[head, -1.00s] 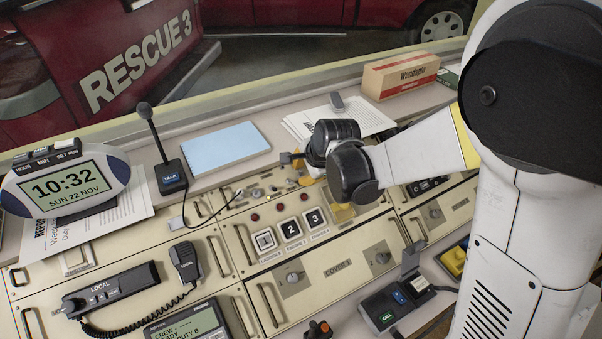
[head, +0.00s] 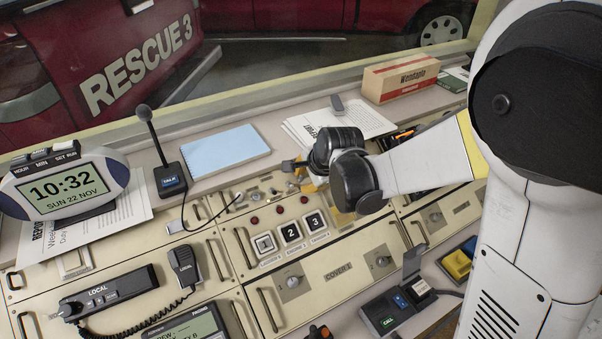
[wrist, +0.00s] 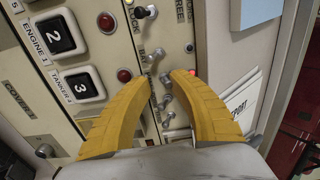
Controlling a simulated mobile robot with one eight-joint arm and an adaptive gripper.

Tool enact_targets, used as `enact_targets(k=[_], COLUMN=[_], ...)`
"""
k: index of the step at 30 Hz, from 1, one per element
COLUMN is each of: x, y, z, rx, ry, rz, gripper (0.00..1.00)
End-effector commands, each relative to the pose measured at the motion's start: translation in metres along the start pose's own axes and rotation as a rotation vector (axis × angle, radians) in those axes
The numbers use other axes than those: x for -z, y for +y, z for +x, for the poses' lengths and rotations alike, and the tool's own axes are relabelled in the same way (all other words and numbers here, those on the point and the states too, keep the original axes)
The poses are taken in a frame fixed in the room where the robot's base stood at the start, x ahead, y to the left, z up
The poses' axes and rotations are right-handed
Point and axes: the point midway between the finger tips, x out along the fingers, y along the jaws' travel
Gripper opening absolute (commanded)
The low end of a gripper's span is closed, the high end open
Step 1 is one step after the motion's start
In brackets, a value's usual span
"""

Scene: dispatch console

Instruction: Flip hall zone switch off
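A row of small metal toggle switches (wrist: 166,82) stands on the cream console panel in the wrist view. Their printed labels are partly covered and too small to read, so I cannot tell which is the hall zone switch. My gripper (wrist: 163,77) has its two yellow fingers apart, with toggles showing between and just beyond the tips. I cannot tell whether a finger touches a toggle. In the head view my gripper (head: 290,166) is over the back of the panel, and my wrist hides part of the switch area.
Numbered push buttons (head: 291,232) and red lamps (wrist: 124,76) lie beside the switches. A black key-like knob (wrist: 146,12) sits farther up in the wrist view. A desk microphone (head: 170,178), blue notepad (head: 225,150), papers (head: 365,121) and a box (head: 400,79) stand behind the panel.

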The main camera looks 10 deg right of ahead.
Motion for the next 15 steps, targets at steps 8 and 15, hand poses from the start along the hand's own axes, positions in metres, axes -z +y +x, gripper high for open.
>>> enact_targets(k=[8,15], x=[0.0000,0.0000], y=[0.0068,0.0061], z=[-0.0001,-0.0012], rx=[-0.001,-0.001], ry=[0.000,0.000], rz=[0.000,0.000], gripper=[0.20,0.20])
